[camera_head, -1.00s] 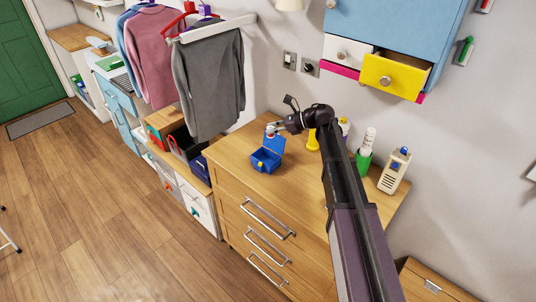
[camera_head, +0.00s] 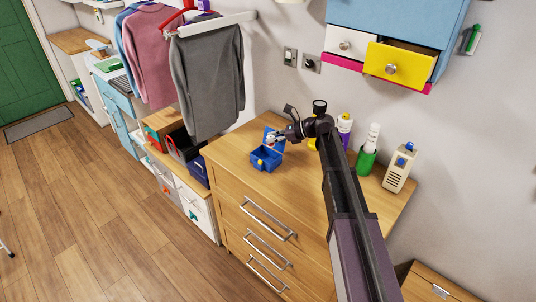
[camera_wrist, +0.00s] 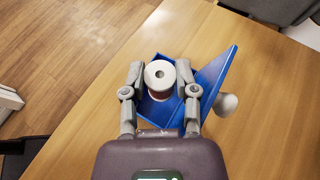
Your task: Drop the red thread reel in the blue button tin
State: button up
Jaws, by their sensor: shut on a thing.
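The blue button tin (camera_head: 266,160) stands open on the wooden chest top, with its hinged lid raised. The thread reel (camera_wrist: 159,77) has pale end discs, and a little red shows below its top disc in the wrist view. My gripper (camera_wrist: 159,80) is shut on the reel, one finger on each side. In the wrist view the reel overlaps the open blue tin (camera_wrist: 150,108), whose raised lid (camera_wrist: 214,75) is to the right. The reel hides much of the tin's inside. In the head view my gripper (camera_head: 271,139) is close to the lid and just above the tin.
A blue wall cabinet with an open yellow drawer (camera_head: 398,62) hangs above. Clear wood lies in front of the tin.

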jog(key=o, duration=0.8)
jog(key=shift+o, duration=0.2)
jog(key=shift+s, duration=0.1)
